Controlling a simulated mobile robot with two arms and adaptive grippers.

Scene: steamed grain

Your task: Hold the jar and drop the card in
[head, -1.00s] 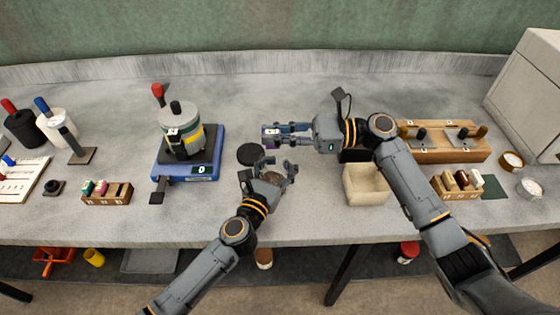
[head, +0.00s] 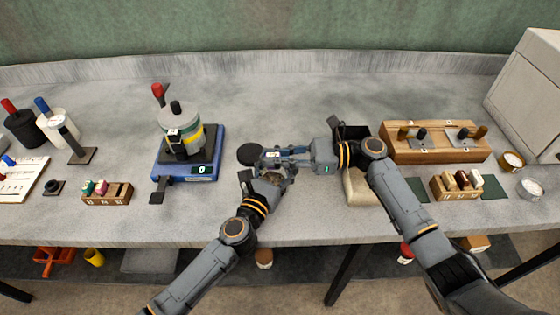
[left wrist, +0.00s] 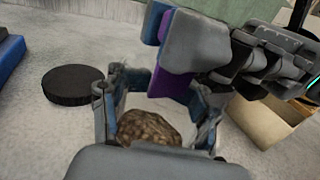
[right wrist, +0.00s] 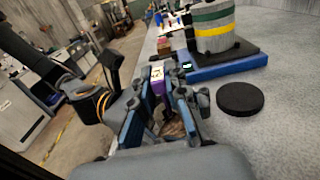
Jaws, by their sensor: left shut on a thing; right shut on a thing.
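My left gripper (left wrist: 155,110) is shut around the jar, whose brown grainy contents (left wrist: 148,128) show between the fingers. The jar's walls are hard to make out. In the head view the left gripper (head: 266,178) stands near the table's front middle. My right gripper (right wrist: 160,105) is shut on a small purple card with a white label (right wrist: 157,78). The card's purple edge (left wrist: 181,92) also shows in the left wrist view, close above the jar's opening. In the head view the right gripper (head: 272,158) is just behind and above the jar and largely hides it.
A round black disc (head: 249,154) lies on the table beside the jar. A blue scale (head: 188,168) bearing a banded canister (head: 180,125) stands to the left. A beige open box (head: 357,190) is partly under my right arm. Wooden racks (head: 432,150) stand to the right.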

